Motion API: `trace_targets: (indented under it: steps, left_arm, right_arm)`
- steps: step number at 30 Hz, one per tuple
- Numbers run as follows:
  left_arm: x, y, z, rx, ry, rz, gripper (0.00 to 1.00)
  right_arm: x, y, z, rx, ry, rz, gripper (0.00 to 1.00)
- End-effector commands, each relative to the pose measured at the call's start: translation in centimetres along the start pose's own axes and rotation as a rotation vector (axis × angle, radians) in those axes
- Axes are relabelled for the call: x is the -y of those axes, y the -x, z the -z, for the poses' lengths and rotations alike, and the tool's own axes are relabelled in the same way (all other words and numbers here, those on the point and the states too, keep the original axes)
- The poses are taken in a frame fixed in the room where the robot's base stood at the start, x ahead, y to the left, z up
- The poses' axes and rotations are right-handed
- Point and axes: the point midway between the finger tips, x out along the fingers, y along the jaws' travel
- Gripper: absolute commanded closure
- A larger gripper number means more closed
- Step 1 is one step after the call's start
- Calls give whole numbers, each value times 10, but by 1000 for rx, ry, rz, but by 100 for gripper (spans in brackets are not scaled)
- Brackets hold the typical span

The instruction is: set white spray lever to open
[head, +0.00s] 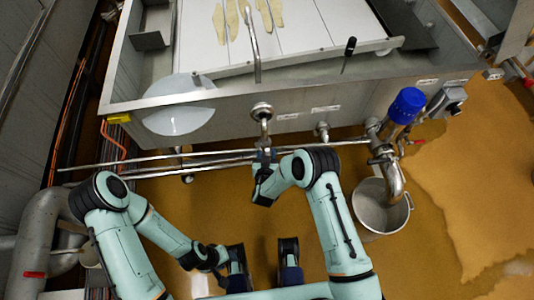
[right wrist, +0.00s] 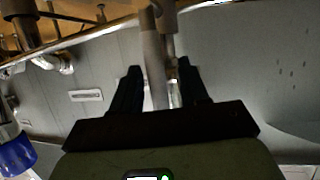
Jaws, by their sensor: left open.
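The spray pipe (head: 253,45) rises over the vat's front rim, and its round fitting (head: 262,111) sits on the vat's front wall. My right gripper (head: 265,158) is low in front of the wall, below that fitting. In the right wrist view its two black fingers (right wrist: 158,70) stand on either side of a grey vertical pipe (right wrist: 153,55) and a thinner pale piece (right wrist: 173,92), possibly the lever. I cannot tell whether the fingers grip it. The lever's position is not clear. My left gripper (head: 218,258) is open and empty, low at the left, well away from the vat.
Horizontal pipes (head: 215,163) run below the vat. A blue-topped valve (head: 405,105) and a metal bucket (head: 380,208) stand at the right. Yellow-brown floor at the right is clear.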

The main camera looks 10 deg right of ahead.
Motion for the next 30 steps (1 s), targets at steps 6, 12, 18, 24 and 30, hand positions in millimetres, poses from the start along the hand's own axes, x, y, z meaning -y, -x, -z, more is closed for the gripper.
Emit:
trace_targets:
  steps: [6,12,18,24,30]
  left_arm:
    - [0,0,0,0,0,0,52]
    - [-1,4,-2,4,0,1,52]
    - [-1,9,-5,14,1,3,52]
    - [-2,12,-8,21,2,5,52]
    - [-2,14,-8,24,3,5,52]
  right_arm:
    - [0,0,0,1,-1,-1,56]
    - [0,19,0,3,0,1,56]
    - [1,64,1,3,0,2,56]
    - [1,106,0,3,1,3,56]
    - [0,129,0,2,0,1,56]
